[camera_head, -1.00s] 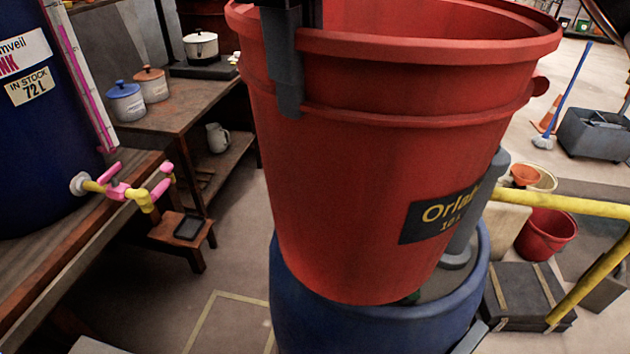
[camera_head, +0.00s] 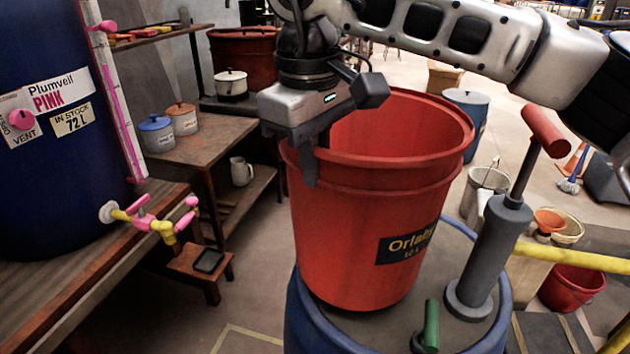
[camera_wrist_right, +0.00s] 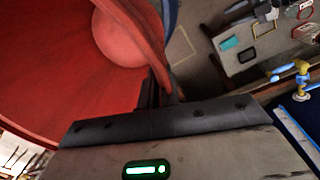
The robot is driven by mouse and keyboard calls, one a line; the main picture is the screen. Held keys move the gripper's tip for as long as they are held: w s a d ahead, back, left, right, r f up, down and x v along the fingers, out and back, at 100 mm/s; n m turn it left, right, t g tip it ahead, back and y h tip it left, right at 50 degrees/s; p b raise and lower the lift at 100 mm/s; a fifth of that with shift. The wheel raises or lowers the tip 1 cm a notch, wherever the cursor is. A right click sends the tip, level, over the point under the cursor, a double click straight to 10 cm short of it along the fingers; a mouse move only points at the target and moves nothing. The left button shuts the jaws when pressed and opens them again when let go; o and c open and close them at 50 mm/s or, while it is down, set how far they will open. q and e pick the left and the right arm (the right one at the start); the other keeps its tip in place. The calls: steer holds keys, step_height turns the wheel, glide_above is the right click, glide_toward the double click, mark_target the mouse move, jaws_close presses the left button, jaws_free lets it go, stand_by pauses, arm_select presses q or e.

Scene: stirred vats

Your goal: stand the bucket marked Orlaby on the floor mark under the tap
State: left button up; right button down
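The red bucket marked Orlaby (camera_head: 345,225) is upright over the top of a blue drum (camera_head: 320,335). I cannot tell whether its base touches the drum. My right gripper (camera_head: 318,160) is shut on the bucket's left rim, one finger showing outside the wall and the other hidden. The right wrist view shows the red wall (camera_wrist_right: 70,70) and rim close to the gripper. A yellow and pink tap (camera_head: 155,222) projects from the dark blue Plumveil tank (camera_head: 45,190) at left. A pale yellow outline on the floor (camera_head: 232,330) shows partly at the lower edge. My left gripper is out of view.
A grey hand pump with a red handle (camera_head: 490,250) stands on the drum, right of the bucket. A small stool (camera_head: 205,265) sits near the tap. A bench with pots (camera_head: 205,145) stands behind. Yellow rail (camera_head: 575,255) is at right.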

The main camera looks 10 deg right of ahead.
mark_target(315, 216)
steer(key=shift+w+f, duration=0.15)
steer(key=shift+f, duration=0.75)
steer(key=shift+w+f, duration=0.1)
steer(key=shift+f, duration=0.85)
steer(key=shift+f, duration=0.15)
steer(key=c, duration=1.6)
jaws_free()
